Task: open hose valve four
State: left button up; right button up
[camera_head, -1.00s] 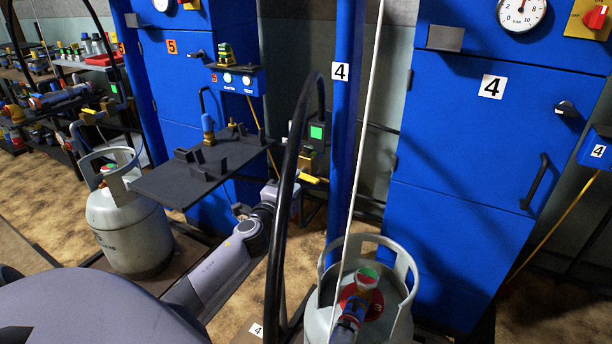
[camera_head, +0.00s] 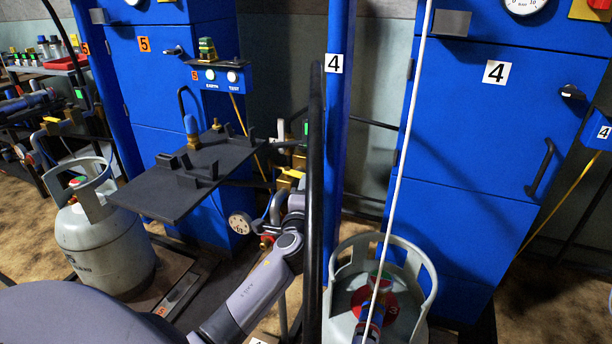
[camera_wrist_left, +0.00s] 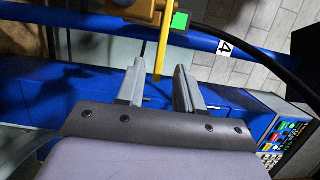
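The hose valve beside the number 4 post has a yellow body (camera_wrist_left: 145,10) and a yellow lever (camera_wrist_left: 161,50) in the left wrist view. The lever points down the picture between my left gripper's fingers. My left gripper (camera_wrist_left: 158,78) is open, one grey finger on each side of the lever's end; I cannot tell whether either touches. In the head view the yellow lever (camera_head: 290,176) shows just left of a black hose, above my left wrist. The fingertips are hard to make out there. My right gripper is not in view.
The black hose (camera_head: 315,190) hangs in front of the blue post (camera_head: 343,150) labelled 4. A black plate (camera_head: 160,195) with raised brackets is left of my arm. Grey gas cylinders stand at left (camera_head: 105,250) and lower right (camera_head: 420,290). A blue cabinet (camera_head: 480,130) fills the right.

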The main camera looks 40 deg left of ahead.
pick_arm(q)
jog(key=b+x, duration=0.1)
jog(key=x, duration=0.6)
jog(key=shift+b, duration=0.35)
jog(key=shift+w, duration=0.1)
grip_shut()
